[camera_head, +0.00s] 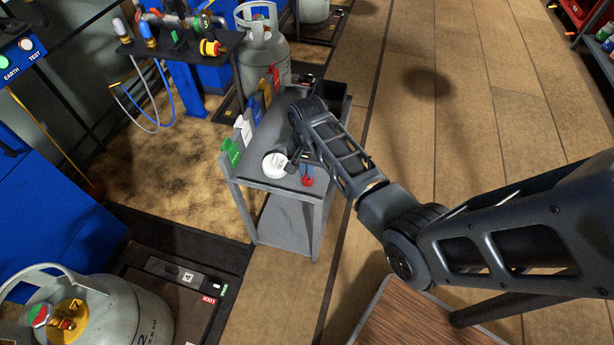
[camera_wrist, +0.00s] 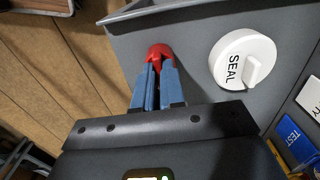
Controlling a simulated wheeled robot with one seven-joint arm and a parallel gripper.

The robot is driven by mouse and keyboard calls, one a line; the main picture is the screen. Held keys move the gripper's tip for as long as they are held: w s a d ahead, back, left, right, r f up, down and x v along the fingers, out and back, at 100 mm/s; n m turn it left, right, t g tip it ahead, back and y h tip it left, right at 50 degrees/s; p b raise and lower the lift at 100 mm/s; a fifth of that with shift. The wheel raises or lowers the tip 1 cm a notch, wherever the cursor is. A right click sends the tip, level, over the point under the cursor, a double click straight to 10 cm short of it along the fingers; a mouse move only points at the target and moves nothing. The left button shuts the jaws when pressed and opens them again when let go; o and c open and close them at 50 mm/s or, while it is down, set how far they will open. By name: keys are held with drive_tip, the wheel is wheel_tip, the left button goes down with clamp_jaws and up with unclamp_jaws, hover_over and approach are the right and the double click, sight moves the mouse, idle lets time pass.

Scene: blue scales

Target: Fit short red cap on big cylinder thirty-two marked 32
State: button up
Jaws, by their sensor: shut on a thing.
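My gripper (camera_head: 305,168) is over the near end of a grey cart (camera_head: 257,180). In the wrist view its blue fingers (camera_wrist: 153,84) are shut on a small red cap (camera_wrist: 158,54), which also shows in the head view (camera_head: 308,181). The cap is by the cart's edge; I cannot tell whether it still touches the top. A big grey cylinder (camera_head: 120,312) stands at the lower left, with a yellow fitting (camera_head: 70,318) and a red, green and white piece on top. Its marking is cut off by the frame edge; only a 2 is readable.
A white SEAL knob (camera_wrist: 242,60) lies on the cart beside the cap. Coloured cards (camera_head: 243,130) line the cart's left side. Another grey cylinder (camera_head: 262,60) stands behind. A blue cabinet (camera_head: 55,215) is at left. A wooden-topped table (camera_head: 405,322) is at the bottom.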

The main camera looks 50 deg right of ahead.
drive_tip(key=shift+r, duration=0.1)
clamp_jaws()
drive_tip(key=shift+r+p, duration=1.95)
drive_tip(key=shift+p, duration=0.2)
